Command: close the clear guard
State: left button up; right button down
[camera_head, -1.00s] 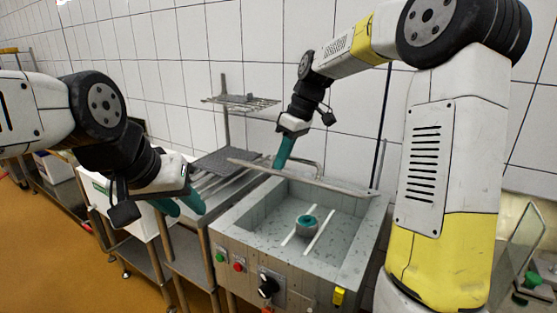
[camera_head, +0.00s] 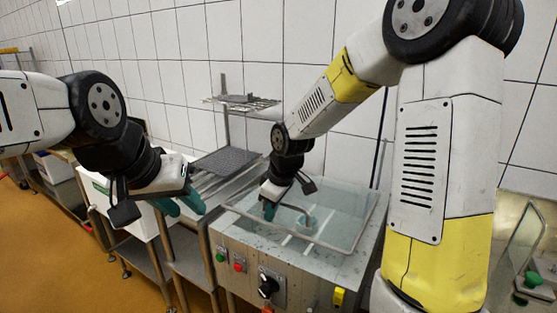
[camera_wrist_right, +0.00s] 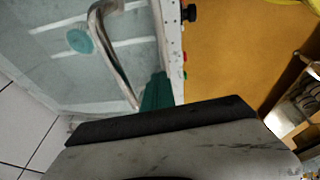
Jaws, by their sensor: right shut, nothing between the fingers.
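The clear guard (camera_head: 347,247) is a see-through panel with a metal frame, lying low and nearly flat over the grey basin (camera_head: 290,262). I cannot tell whether its front edge touches the rim. Through it a small round teal-and-grey mould (camera_head: 307,223) shows on the basin floor between white strips; it also shows in the right wrist view (camera_wrist_right: 80,40). My left gripper (camera_head: 180,207) hangs open and empty left of the basin.
The basin's front panel carries a green button (camera_head: 220,256), a red button (camera_head: 239,266), a black knob (camera_head: 268,287) and a yellow switch (camera_head: 339,297). A metal rack table (camera_head: 190,250) stands left of it. A wire shelf (camera_head: 243,102) rises behind, against the tiled wall.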

jog(key=shift+s+a+f, duration=0.1)
jog(key=shift+s+f, duration=0.1)
jog(key=shift+f, duration=0.45)
jog(key=shift+s+a+f, duration=0.1)
jog(key=shift+s+f, duration=0.05)
jog(key=shift+f, duration=0.45)
